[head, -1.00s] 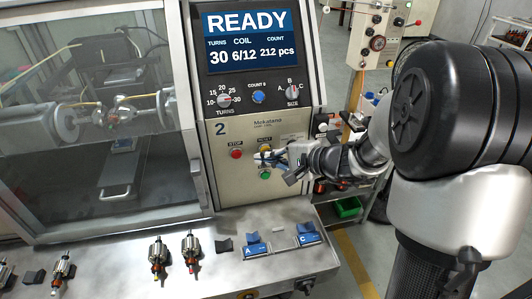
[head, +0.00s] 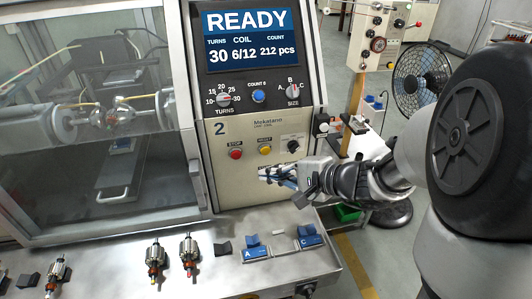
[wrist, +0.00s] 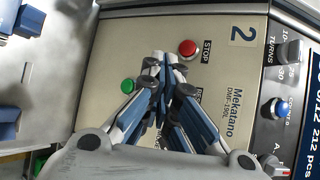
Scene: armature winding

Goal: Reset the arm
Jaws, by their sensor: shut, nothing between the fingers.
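My gripper (head: 268,172) is shut and empty in front of the lower control panel (head: 226,178) of the winding machine. In the head view it hangs below the yellow reset button (head: 265,150) and covers the green button. The red stop button (head: 235,154) is to the left. In the wrist view my closed fingertips (wrist: 160,58) lie between the red stop button (wrist: 187,47) and the green button (wrist: 128,85). The yellow button is hidden there behind the fingers. Whether the gripper touches the panel cannot be told. The display (head: 246,38) reads READY, 30 turns, coil 6/12, 212 pcs.
Several armatures (head: 189,253) and two blue blocks marked A (head: 254,247) and C (head: 309,237) rest on the bench ledge (head: 215,278). A clear guard (head: 90,110) covers the winding area at left. A fan (head: 415,78) stands behind my arm.

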